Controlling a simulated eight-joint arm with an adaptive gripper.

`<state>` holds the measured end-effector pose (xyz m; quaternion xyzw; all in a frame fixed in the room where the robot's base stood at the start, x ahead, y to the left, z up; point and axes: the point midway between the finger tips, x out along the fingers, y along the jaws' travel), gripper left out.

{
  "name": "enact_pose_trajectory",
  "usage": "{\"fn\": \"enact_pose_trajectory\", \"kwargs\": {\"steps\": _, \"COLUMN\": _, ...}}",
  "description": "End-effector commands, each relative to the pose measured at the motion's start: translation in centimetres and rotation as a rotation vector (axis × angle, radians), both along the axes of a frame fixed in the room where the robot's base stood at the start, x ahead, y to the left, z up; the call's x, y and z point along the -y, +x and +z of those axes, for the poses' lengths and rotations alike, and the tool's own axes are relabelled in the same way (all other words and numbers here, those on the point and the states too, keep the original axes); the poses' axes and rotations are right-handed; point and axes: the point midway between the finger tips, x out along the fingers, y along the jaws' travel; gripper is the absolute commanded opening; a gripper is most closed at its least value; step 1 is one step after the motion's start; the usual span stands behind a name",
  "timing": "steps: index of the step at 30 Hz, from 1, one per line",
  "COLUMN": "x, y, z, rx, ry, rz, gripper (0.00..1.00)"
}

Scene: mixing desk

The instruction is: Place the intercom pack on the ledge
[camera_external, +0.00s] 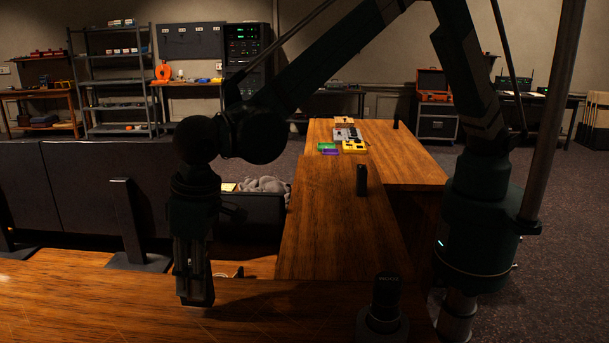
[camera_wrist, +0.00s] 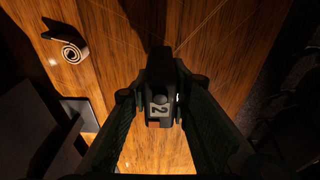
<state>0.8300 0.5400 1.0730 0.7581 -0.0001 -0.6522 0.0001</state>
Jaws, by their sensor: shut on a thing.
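The intercom pack (camera_wrist: 160,85) is a small black block with a pale "2" label and a small reddish patch. In the wrist view it sits between the fingers of my gripper (camera_wrist: 158,108), which is shut on it. In the external view my gripper (camera_external: 194,298) points down, low over the front wooden surface (camera_external: 90,300). The pack cannot be told apart from the dark fingers there. Wood also lies below the pack in the wrist view (camera_wrist: 220,60); whether they touch is unclear. Which wooden surface is the ledge is not clear.
A long wooden top (camera_external: 320,230) runs back, with a black upright cylinder (camera_external: 361,181) and coloured boxes (camera_external: 354,146). A dark cylinder (camera_external: 386,296) stands at the front. A dark stand (camera_external: 128,225) is left of my gripper. A curled strap (camera_wrist: 74,52) lies on the wood.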

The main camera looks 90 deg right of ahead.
Motion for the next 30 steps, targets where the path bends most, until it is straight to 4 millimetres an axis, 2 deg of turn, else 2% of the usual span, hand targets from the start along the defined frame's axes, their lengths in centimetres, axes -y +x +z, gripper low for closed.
{"fn": "enact_pose_trajectory", "kwargs": {"steps": 5, "x": 0.0, "y": 0.0, "z": -0.4, "rx": 0.000, "ry": 0.000, "rz": 0.000, "gripper": 0.04}}
{"fn": "enact_pose_trajectory", "kwargs": {"steps": 15, "x": 0.0, "y": 0.0, "z": -3.5, "rx": 0.000, "ry": 0.000, "rz": 0.000, "gripper": 0.04}}
{"fn": "enact_pose_trajectory", "kwargs": {"steps": 30, "x": 0.0, "y": 0.0, "z": -4.1, "rx": 0.000, "ry": 0.000, "rz": 0.000, "gripper": 0.04}}
